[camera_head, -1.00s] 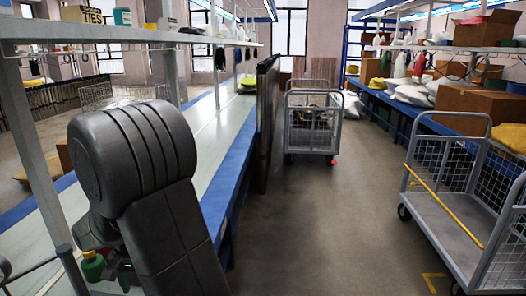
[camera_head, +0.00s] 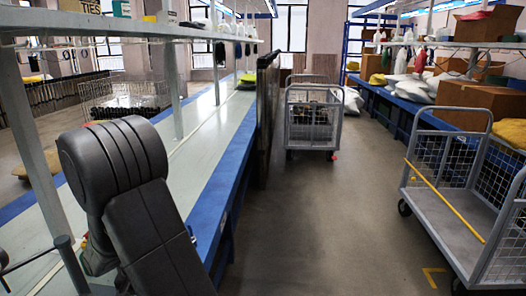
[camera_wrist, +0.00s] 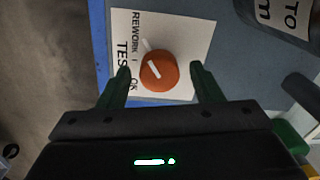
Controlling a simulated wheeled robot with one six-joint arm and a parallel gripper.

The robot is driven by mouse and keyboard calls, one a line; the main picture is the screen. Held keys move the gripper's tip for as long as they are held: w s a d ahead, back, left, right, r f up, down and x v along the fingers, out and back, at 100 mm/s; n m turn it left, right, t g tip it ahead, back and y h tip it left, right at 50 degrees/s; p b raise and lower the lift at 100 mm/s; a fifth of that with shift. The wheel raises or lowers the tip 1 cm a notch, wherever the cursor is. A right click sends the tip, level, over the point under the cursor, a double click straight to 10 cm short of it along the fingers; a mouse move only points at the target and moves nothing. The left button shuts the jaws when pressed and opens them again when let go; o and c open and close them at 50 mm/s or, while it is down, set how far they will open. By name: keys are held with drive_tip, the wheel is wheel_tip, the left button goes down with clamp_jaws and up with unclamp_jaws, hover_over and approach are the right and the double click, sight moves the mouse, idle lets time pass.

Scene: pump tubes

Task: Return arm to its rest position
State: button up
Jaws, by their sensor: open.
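My gripper (camera_wrist: 160,68) shows in the wrist view with its two green fingers spread apart and nothing held between them. Beyond the fingertips is an orange-red knob (camera_wrist: 158,72) with a white pointer mark. I cannot tell the exact distance between fingers and knob. The knob sits on a white label (camera_wrist: 180,30) reading "REWORK" and "TEST OK", on a grey surface with a blue edge. In the head view, my dark arm fills the lower left in front of the long bench (camera_head: 205,160) and hides most of my gripper.
A mesh cart (camera_head: 470,210) stands at the right, and another cart (camera_head: 312,125) stands farther back. The floor between bench and carts is clear. Shelf posts (camera_head: 40,130) rise close to my arm at the left. In the wrist view, a dark labelled object (camera_wrist: 275,20) is at upper right.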

drive_tip(key=n+b, duration=0.1)
drive_tip(key=n, duration=0.3)
drive_tip(key=shift+n, duration=0.4)
drive_tip(key=n+b, duration=0.1)
drive_tip(key=n, duration=0.3)
drive_tip(key=shift+n, duration=0.4)
drive_tip(key=n+b, duration=0.1)
drive_tip(key=n, duration=0.3)
drive_tip(key=shift+n+b, duration=0.35)
drive_tip(key=shift+n, duration=0.05)
drive_tip(key=n+b, duration=0.2)
drive_tip(key=n, duration=0.2)
drive_tip(key=shift+n, duration=0.3)
drive_tip(key=shift+r, duration=0.1)
